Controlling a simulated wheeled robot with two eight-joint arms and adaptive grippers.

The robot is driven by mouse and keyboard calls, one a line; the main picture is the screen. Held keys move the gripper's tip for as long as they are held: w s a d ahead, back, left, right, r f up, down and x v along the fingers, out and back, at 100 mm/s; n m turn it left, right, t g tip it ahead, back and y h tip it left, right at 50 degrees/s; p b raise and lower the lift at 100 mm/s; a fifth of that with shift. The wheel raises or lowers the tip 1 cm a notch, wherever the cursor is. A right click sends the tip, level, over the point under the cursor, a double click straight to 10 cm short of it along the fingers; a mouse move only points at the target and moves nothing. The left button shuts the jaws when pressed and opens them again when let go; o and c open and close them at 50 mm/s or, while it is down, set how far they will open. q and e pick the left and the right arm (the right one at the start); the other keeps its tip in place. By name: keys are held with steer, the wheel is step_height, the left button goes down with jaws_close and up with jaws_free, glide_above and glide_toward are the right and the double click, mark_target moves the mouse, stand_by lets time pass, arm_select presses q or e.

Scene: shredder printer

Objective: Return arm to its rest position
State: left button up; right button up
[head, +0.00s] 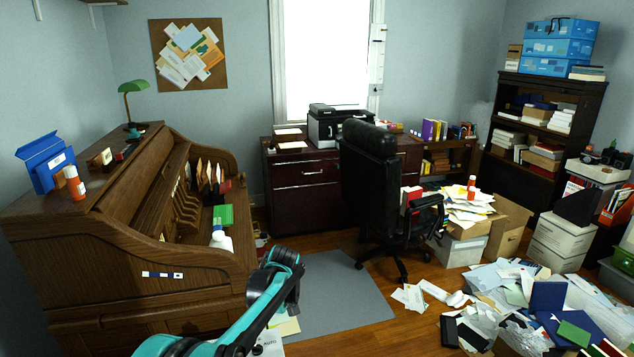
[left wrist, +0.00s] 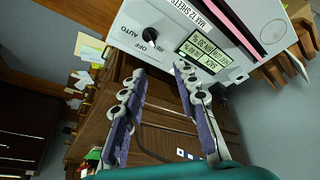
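My left arm (head: 250,315) is teal and black and reaches in from the bottom of the head view. Its bend shows in front of the grey mat, and its gripper does not show there. In the left wrist view my left gripper (left wrist: 160,72) is open, with nothing between its fingers. Its fingertips point at a white shredder (left wrist: 215,22) with a black knob marked AUTO, OFF and REV. I cannot tell whether they touch it. A small part of the shredder (head: 269,346) shows beside the arm in the head view. My right gripper is not in view.
A wooden roll-top desk (head: 120,275) stands at the left, close to my arm. A grey mat (head: 335,290) and an office chair (head: 375,180) are ahead. A heap of papers (head: 540,300) covers the floor at the right.

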arm_select(q)
steer(key=s+a+r+m+t+h, duration=0.1)
steer(key=s+r+m, duration=0.2)
steer(key=s+r, duration=0.3)
steer(key=s+a+r+m+t+h, duration=0.1)
steer(key=s+r+m, duration=0.25)
steer(key=s, duration=0.55)
steer(key=s+f+m+t+h, duration=0.1)
steer(key=s+f+m+t, duration=0.2)
steer(key=s, duration=1.4)
steer(key=m, duration=0.3)
steer(key=shift+d+h, duration=0.25)
steer(key=shift+h, duration=0.05)
